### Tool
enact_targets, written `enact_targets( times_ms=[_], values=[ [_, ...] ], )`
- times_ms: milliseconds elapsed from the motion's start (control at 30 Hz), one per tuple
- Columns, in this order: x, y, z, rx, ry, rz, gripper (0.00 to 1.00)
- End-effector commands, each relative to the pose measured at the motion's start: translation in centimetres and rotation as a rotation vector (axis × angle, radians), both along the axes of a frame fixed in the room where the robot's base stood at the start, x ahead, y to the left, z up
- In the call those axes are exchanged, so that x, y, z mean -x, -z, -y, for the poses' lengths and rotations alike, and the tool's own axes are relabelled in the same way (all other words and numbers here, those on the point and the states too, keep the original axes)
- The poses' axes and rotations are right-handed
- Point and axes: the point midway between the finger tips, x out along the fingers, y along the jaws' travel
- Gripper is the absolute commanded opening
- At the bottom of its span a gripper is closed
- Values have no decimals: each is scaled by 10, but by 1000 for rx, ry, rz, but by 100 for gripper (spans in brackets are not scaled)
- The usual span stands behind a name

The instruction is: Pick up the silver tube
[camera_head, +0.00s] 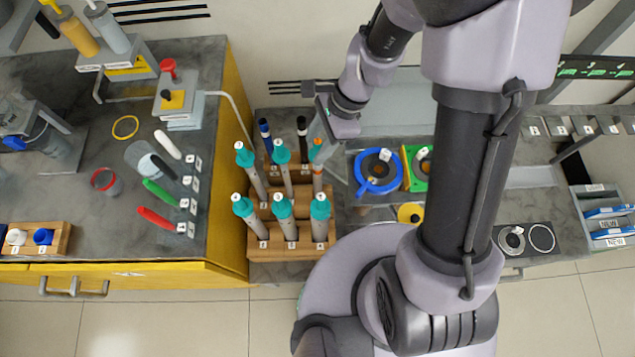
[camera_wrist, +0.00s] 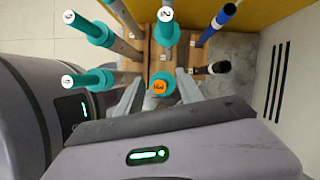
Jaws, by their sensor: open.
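Several rods with silver-grey bodies and teal caps stand in a wooden rack (camera_head: 263,225); I cannot tell which one is meant by the silver tube. One rod with an orange top and teal collar (camera_head: 317,152) stands at the rack's right, in the middle row. My gripper (camera_head: 322,138) is at this rod's upper end. In the wrist view, the orange top (camera_wrist: 158,87) shows between my two open fingers (camera_wrist: 158,95), apart from both as far as I can see. The fingers and cap hide most of its body.
A neighbouring teal-capped silver-grey rod (camera_head: 283,165) stands close by on the left. A blue-topped rod (camera_head: 265,135) and a black-topped rod (camera_head: 302,132) stand at the back. A blue ring-shaped dish (camera_head: 361,183) lies right of the rack. A yellow-sided bench (camera_head: 232,130) borders the left.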

Motion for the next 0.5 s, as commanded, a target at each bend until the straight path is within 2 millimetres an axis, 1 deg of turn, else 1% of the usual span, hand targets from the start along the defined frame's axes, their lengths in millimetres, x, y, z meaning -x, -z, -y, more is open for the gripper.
enact_targets(
  times_ms=[133, 167, 300, 367, 400, 500],
  values=[
    [0, -2, 0, 0, 0, 1, 44],
    [0, -2, 0, 0, 0, 1, 42],
    [0, -2, 0, 0, 0, 1, 14],
    [0, -2, 0, 0, 0, 1, 3],
    [0, -2, 0, 0, 0, 1, 0],
    [0, -2, 0, 0, 0, 1, 0]
  ],
)
